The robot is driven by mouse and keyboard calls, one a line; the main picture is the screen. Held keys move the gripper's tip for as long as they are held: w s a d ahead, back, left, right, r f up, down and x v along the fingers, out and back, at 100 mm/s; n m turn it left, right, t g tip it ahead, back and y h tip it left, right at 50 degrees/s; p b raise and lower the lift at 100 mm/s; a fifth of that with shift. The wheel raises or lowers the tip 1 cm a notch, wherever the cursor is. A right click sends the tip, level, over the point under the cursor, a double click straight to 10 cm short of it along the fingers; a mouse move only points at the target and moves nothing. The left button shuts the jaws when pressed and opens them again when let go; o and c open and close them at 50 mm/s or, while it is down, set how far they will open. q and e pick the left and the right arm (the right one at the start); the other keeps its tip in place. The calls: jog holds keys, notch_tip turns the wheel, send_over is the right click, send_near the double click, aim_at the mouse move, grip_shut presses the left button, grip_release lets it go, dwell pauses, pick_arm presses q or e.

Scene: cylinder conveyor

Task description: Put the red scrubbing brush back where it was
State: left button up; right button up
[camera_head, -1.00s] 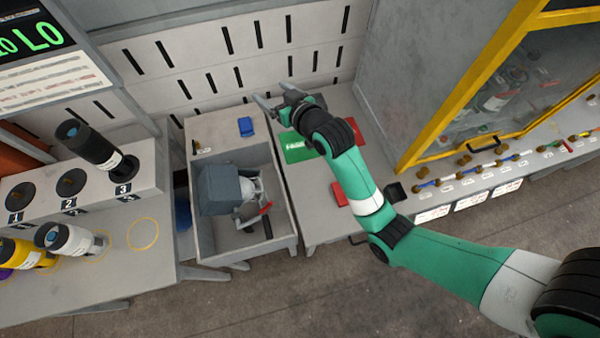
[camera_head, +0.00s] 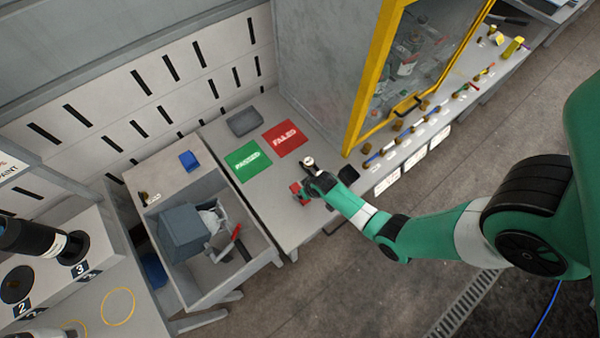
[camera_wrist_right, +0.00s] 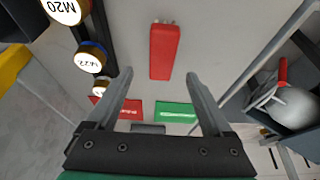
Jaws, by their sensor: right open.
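The red scrubbing brush (camera_head: 296,190) lies on the grey bench near its front edge, partly hidden by my gripper in the head view. In the right wrist view the brush (camera_wrist_right: 164,52) is a red block with pale bits at its far end. My right gripper (camera_head: 304,180) is over the brush. Its fingers (camera_wrist_right: 159,75) are spread wide, with the brush between and beyond the tips, and nothing is held. My left gripper is not in view.
Green PASSED (camera_head: 247,161) and red FAILED (camera_head: 285,138) mats lie behind, with a grey dish (camera_head: 244,121). A grey bin (camera_head: 262,250) with clutter stands left. A yellow-framed cabinet (camera_head: 370,75) stands right.

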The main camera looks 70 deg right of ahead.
jog(key=shift+x, duration=0.75)
jog(key=b+x, duration=0.4)
jog(key=x, duration=0.1)
jog(key=shift+s+a+b, duration=0.15)
jog(key=shift+a+b, duration=0.1)
jog(key=shift+b, duration=0.1)
jog(key=shift+f, duration=0.2)
jog(key=shift+d+r, duration=0.1)
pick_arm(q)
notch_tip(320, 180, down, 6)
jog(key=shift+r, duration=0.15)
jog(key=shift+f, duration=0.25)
pick_arm(e)
jog(key=shift+f, duration=0.25)
grip_shut()
